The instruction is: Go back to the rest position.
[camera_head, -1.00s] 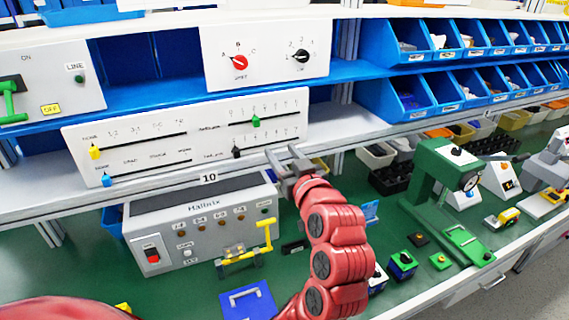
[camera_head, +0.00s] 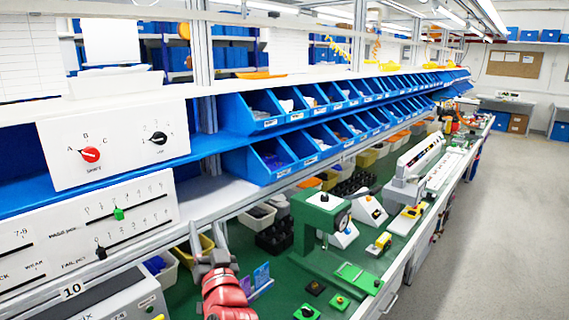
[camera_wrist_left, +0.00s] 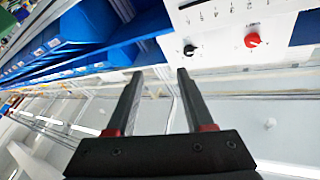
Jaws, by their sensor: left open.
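My left gripper (camera_head: 212,262) is at the lower middle of the head view, in front of the shelf edge, on its red arm. In the left wrist view its two dark fingers (camera_wrist_left: 158,85) are apart with nothing between them. The white panel with the rotary switches (camera_head: 115,146) stands on the upper shelf at left. Its red knob (camera_head: 90,154) is at left and its black knob (camera_head: 158,138) at right. Both knobs also show in the left wrist view, the red one (camera_wrist_left: 252,40) and the black one (camera_wrist_left: 190,50), beyond the fingertips and apart from them. My right gripper is out of view.
A white slider panel (camera_head: 138,212) stands on the lower shelf, above a grey box (camera_head: 110,300). Blue bins (camera_head: 290,158) line the shelves. A green press (camera_head: 312,222) and small devices stand on the green bench. The floor (camera_head: 480,230) at right is clear.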

